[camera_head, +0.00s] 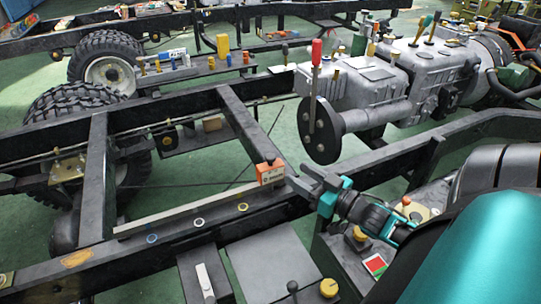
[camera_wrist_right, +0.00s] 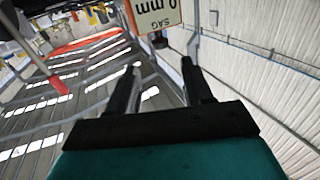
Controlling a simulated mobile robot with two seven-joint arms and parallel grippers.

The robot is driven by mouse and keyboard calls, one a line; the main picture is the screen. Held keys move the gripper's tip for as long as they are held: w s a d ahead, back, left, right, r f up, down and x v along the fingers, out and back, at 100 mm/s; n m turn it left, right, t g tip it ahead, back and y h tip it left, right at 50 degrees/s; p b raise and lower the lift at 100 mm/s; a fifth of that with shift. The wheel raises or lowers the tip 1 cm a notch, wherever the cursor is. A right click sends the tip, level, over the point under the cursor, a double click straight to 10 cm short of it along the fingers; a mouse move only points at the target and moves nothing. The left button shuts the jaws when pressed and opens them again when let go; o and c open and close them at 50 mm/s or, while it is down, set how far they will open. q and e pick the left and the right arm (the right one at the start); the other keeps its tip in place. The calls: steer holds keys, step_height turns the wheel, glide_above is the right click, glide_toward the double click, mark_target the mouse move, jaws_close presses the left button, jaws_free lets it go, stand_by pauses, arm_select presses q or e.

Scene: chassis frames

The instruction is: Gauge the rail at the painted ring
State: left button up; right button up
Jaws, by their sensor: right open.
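An orange gauge block (camera_head: 270,173) with a white label and dark top knob stands on the near dark rail (camera_head: 90,266), at the right end of a pale straight strip (camera_head: 180,208). Its label reads "SAG 0 mm" in the right wrist view (camera_wrist_right: 156,14). A blue ring (camera_head: 152,239), a white ring (camera_head: 198,222) and a yellow ring (camera_head: 242,207) are painted along the rail. My right gripper (camera_head: 298,175) is open and empty, just right of the gauge; its two fingers (camera_wrist_right: 160,68) point toward it. I cannot tell if they touch it. My left gripper is out of view.
A grey engine and gearbox (camera_head: 370,90) with a red-handled lever (camera_head: 316,55) stands behind my right arm. A cross-member (camera_head: 250,125) meets the rail near the gauge. A grey plate (camera_head: 270,265) and knobs lie in front. Large tyres (camera_head: 105,60) stand at left.

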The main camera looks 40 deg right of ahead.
mark_target(274, 160)
steer(key=w, duration=0.7)
steer(key=w+a+b, duration=0.1)
steer(key=w, duration=0.2)
steer(key=shift+w, duration=0.25)
jaws_close()
